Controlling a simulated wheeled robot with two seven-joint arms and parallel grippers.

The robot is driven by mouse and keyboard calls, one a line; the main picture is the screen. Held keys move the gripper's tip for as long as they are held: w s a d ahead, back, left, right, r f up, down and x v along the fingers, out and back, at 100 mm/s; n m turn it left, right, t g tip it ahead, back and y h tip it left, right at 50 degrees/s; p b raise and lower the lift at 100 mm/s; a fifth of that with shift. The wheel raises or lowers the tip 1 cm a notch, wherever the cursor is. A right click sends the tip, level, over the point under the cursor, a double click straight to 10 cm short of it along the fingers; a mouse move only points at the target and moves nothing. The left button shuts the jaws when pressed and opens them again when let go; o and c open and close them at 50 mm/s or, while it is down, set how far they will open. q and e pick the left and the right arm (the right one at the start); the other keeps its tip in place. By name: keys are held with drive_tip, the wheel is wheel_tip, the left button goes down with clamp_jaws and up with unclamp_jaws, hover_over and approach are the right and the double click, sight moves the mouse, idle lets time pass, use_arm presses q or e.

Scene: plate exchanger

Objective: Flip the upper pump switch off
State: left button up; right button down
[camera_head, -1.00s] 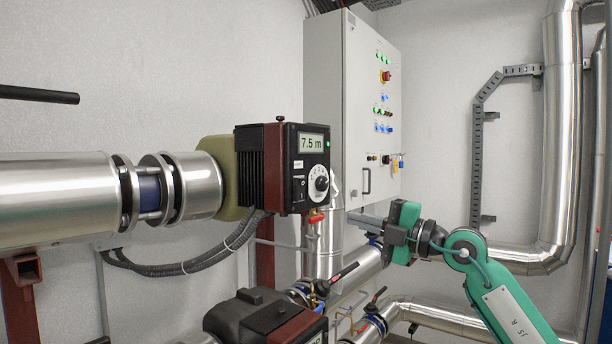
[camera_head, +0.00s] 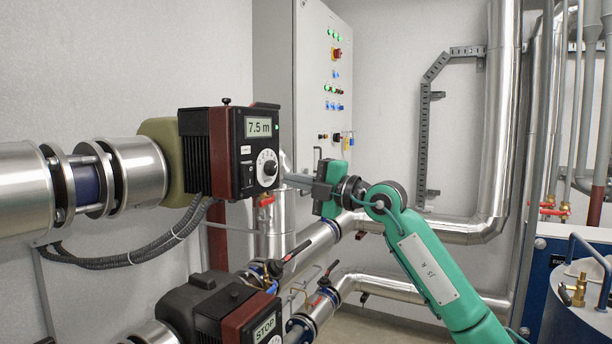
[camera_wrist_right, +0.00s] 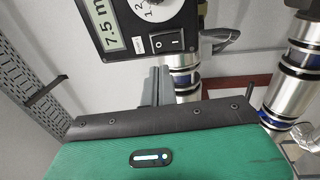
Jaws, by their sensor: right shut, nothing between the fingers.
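The upper pump (camera_head: 195,150) has a black control face with a lit display reading 7.5 m and a round white dial (camera_head: 268,168). Its black rocker switch (camera_head: 247,174) sits left of the dial, and shows larger in the right wrist view (camera_wrist_right: 167,42). I cannot tell which way the rocker is tipped. My right gripper (camera_head: 286,166) is shut and empty, its grey fingertips just right of the dial in the head view. In the right wrist view the fingertips (camera_wrist_right: 156,75) lie below the rocker, seemingly apart from it. My left gripper is not in view.
A lower pump (camera_head: 215,310) with a STOP display sits below. A grey control cabinet (camera_head: 275,60) stands behind the upper pump. Silver pipes (camera_head: 310,245) and valves run beneath my right arm. A blue unit (camera_head: 555,270) stands at the right.

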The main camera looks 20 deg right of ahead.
sight(251, 169)
drive_tip(key=p+x, duration=0.3)
drive_tip(key=x, duration=0.4)
drive_tip(key=shift+w+a+r, duration=0.2)
drive_tip(key=shift+w+a, duration=0.05)
drive_tip(key=shift+w, duration=0.05)
drive_tip(key=shift+w+a+f, duration=0.1)
drive_tip(key=shift+w+a, duration=0.2)
drive_tip(key=shift+w, duration=0.1)
drive_tip(key=shift+w+a+p, duration=0.1)
drive_tip(key=shift+p, duration=0.3)
